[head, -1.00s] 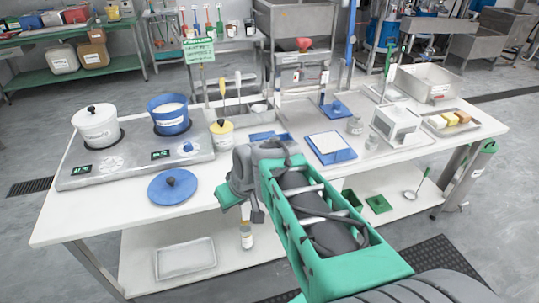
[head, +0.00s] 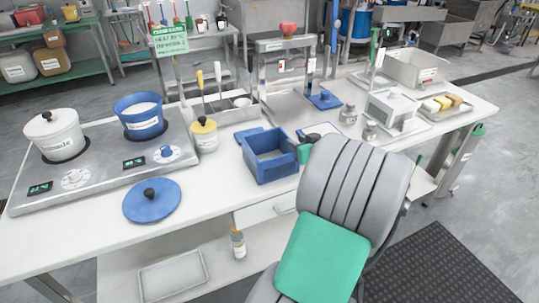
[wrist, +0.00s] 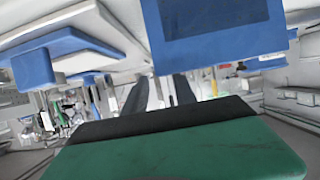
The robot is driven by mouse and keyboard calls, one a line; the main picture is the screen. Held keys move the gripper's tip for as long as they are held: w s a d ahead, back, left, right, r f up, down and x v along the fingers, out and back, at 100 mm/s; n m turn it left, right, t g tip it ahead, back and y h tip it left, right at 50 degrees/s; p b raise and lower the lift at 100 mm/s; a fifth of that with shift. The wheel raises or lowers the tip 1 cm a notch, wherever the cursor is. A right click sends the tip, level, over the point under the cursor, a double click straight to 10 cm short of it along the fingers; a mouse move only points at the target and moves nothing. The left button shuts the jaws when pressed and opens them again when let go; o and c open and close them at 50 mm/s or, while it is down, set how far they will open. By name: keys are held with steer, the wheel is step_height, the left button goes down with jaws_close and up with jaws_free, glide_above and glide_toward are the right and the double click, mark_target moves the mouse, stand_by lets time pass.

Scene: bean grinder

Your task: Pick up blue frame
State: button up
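In the wrist view a blue body with a darker blue rectangle (wrist: 215,22) fills the upper right, close above my fingertips. My gripper (wrist: 162,82) shows two dark fingers with a gap between them, pointing towards its edge. I cannot make out contact. My forearm hides most of the gripper in the head view. A flatter blue frame with white (wrist: 90,42) is at the wrist view's upper left.
A blue lid (head: 152,200), a blue pot (head: 140,118) and a white pot (head: 56,137) on a steel hob are at left. A yellow-lidded jar (head: 204,137) stands behind. A white scale (head: 392,112) and a tray (head: 446,106) are at right.

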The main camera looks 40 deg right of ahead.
steer(key=x, duration=0.5)
steer(key=shift+a, duration=0.2)
jaws_close()
steer(key=shift+r, duration=0.1)
stand_by(1.0)
